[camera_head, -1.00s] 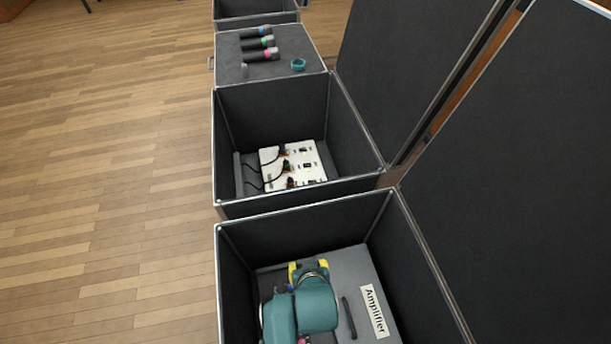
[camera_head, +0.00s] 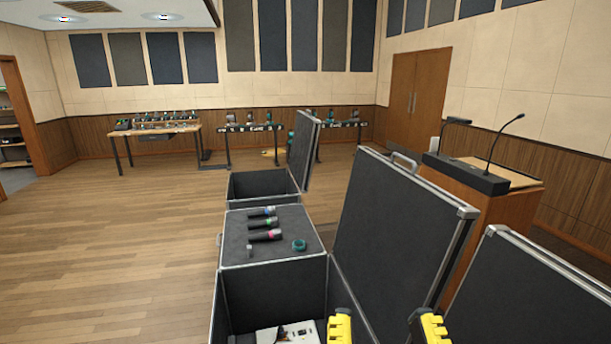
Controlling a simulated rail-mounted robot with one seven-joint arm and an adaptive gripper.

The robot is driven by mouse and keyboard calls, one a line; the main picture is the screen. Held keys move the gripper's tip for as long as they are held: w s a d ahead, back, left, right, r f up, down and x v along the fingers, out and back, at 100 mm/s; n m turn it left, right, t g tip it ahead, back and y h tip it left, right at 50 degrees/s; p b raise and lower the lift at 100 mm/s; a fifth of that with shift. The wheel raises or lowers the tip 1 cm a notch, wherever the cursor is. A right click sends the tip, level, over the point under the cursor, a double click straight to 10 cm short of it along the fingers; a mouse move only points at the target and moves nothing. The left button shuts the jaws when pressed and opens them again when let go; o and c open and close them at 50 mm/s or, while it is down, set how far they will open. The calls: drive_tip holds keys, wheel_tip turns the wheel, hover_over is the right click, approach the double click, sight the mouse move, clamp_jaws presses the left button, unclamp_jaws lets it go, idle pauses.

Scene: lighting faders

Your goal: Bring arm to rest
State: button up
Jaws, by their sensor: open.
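My gripper (camera_head: 385,324) shows at the bottom edge of the head view, right of centre. Its two yellow fingertips point up in the picture, spread well apart, with nothing between them. The rest of my arm is below the frame. The fingers appear in front of the near black case (camera_head: 283,284) and its raised lid (camera_head: 395,235). Only the top of a white panel (camera_head: 287,334) shows inside that case; the fader controls cannot be made out.
A closed case top holds several microphones (camera_head: 264,222) and a teal ring (camera_head: 298,245). Another open case (camera_head: 262,186) stands behind it. A wooden lectern (camera_head: 500,195) is at right, a table (camera_head: 155,130) at the back left. The wooden floor (camera_head: 120,240) at left is clear.

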wheel_tip(320, 180, up, 28)
drive_tip(key=p, duration=2.5)
drive_tip(key=shift+r, duration=0.2)
